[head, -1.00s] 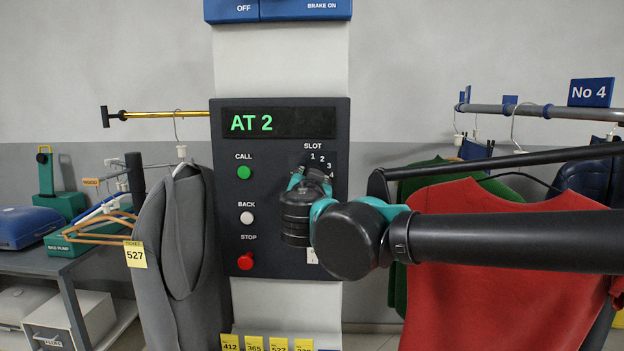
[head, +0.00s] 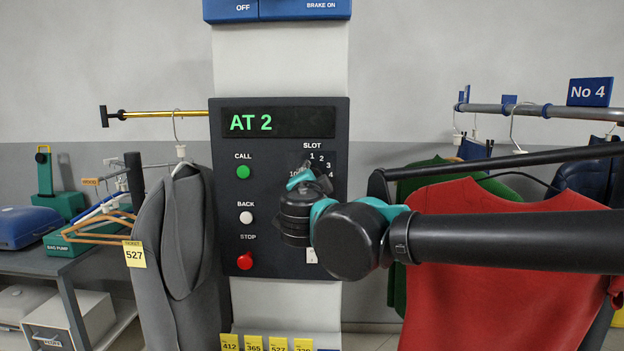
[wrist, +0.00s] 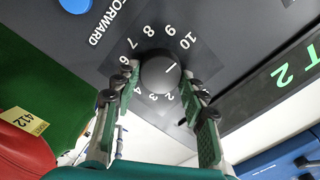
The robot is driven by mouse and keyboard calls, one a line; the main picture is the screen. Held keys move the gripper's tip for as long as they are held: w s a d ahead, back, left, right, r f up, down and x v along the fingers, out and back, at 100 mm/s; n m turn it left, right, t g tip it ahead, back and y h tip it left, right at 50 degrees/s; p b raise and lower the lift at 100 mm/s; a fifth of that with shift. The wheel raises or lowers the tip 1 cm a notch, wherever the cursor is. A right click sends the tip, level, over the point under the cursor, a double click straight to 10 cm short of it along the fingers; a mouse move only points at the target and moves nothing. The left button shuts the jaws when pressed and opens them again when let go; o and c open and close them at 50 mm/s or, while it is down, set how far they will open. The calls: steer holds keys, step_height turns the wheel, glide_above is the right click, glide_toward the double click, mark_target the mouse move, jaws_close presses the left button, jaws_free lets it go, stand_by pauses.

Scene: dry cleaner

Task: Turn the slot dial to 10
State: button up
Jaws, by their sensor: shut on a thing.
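The slot dial (wrist: 158,76) is a dark round knob with a pale pointer line, ringed by white numbers. In the wrist view its pointer aims up and right, near the 10 (wrist: 186,41). The 1 is hidden. My gripper (wrist: 160,82) is shut on the dial, with a finger on each side. In the head view my gripper (head: 309,181) is at the SLOT area of the dark control panel (head: 225,190) and hides most of the dial. The panel's display (head: 278,123) reads AT 2.
Left of the dial are a green CALL button (head: 243,172), a white BACK button (head: 246,217) and a red STOP button (head: 245,261). A grey jacket (head: 172,250) hangs on the left. A red garment (head: 480,290) hangs behind my arm on the right.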

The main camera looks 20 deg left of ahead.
stand_by(0.5)
steer(key=o, duration=1.1)
steer(key=shift+o, duration=0.2)
steer(key=v, duration=1.2)
